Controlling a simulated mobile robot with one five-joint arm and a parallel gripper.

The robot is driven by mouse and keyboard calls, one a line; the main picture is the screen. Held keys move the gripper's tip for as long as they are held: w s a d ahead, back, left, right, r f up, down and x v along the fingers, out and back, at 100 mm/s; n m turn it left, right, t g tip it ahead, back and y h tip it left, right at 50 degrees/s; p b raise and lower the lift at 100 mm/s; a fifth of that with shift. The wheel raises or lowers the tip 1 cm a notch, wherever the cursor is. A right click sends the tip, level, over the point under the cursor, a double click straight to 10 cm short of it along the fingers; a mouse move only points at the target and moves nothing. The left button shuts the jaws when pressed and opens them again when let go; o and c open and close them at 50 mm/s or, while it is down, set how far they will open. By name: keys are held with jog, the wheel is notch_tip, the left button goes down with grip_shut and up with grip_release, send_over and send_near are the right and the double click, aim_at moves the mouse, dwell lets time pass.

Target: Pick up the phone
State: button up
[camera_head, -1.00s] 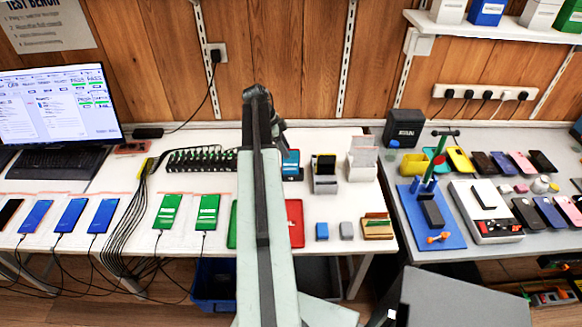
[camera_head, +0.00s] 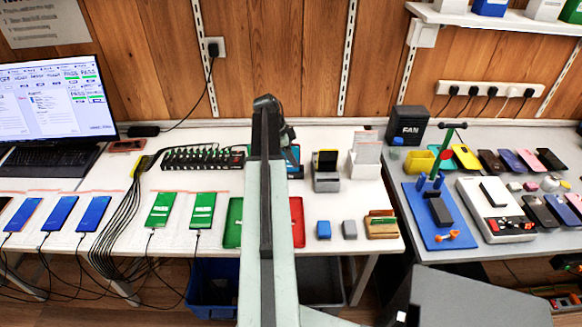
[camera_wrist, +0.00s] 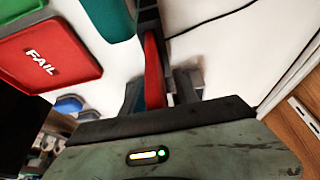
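Two phones with green screens, one on the left (camera_head: 160,210) and one on the right (camera_head: 203,211), lie on the white bench with cables at their near ends. Blue-screen phones (camera_head: 60,213) lie to their left. More phones (camera_head: 535,208) lie on the grey bench at the right. My gripper (camera_wrist: 160,95) is mostly hidden behind my arm in the head view, over the back of the white bench. In the wrist view a narrow red piece (camera_wrist: 153,72) stands between dark finger-like parts; I cannot tell whether it is held.
The wooden wall (camera_head: 285,50) is behind.

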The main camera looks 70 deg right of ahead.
jog(key=shift+r, duration=0.1)
grip_shut()
dwell(1.2)
